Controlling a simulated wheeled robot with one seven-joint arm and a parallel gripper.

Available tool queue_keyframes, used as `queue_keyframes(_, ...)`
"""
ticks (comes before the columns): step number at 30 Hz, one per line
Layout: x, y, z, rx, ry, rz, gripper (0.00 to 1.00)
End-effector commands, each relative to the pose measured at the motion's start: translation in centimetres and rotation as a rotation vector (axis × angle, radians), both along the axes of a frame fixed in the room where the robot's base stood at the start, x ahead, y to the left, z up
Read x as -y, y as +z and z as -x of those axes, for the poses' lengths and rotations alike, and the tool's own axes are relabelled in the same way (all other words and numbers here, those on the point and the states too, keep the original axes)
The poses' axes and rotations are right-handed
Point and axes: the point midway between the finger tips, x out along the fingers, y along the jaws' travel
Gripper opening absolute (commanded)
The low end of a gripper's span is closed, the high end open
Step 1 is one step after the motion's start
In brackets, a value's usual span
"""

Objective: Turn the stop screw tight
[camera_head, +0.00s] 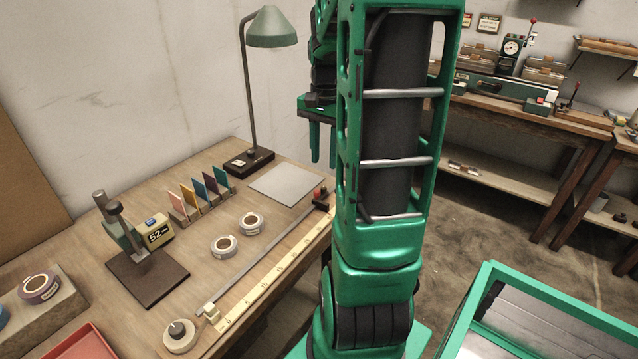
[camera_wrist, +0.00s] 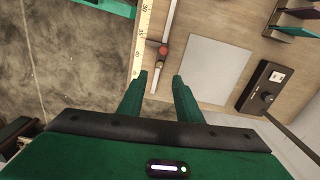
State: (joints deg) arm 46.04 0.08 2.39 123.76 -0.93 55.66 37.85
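A red knob (camera_head: 318,193), which looks like the stop screw, sits on a dark block on the thin metal bar (camera_head: 262,247) at the right end of the bench. In the wrist view the red knob (camera_wrist: 163,51) lies just beyond the fingertips, roughly in line with the gap between them. My gripper (camera_head: 323,160) points down above the bench end. In the wrist view the gripper's two green fingers (camera_wrist: 160,78) are apart with nothing between them. They appear clear of the knob. How tight the screw is cannot be seen.
A yellow ruler strip (camera_head: 262,290) runs along the bench's front edge. A grey sheet (camera_head: 286,184) lies beside the knob, and a lamp (camera_head: 249,160) stands behind it. Tape rolls (camera_head: 224,246), a card rack (camera_head: 203,197) and a display stand (camera_head: 148,276) are farther left.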

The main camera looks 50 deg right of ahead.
Motion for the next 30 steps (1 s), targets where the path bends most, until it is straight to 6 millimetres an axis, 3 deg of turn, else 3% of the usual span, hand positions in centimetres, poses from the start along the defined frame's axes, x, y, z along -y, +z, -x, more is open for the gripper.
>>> queue_keyframes(6,-0.1,-4.0,0.1,-0.002,0.002,-0.003,0.32)
queue_keyframes(13,-0.2,-7.3,0.0,-0.001,0.005,-0.002,0.32)
queue_keyframes(19,-0.1,-8.5,0.0,0.000,0.004,0.000,0.32)
queue_keyframes(27,-0.1,-8.6,0.0,0.000,0.004,0.001,0.32)
queue_keyframes(28,-0.1,-8.6,0.0,0.000,0.004,0.001,0.29)
queue_keyframes(30,-0.1,-8.6,0.0,0.000,0.004,0.001,0.13)
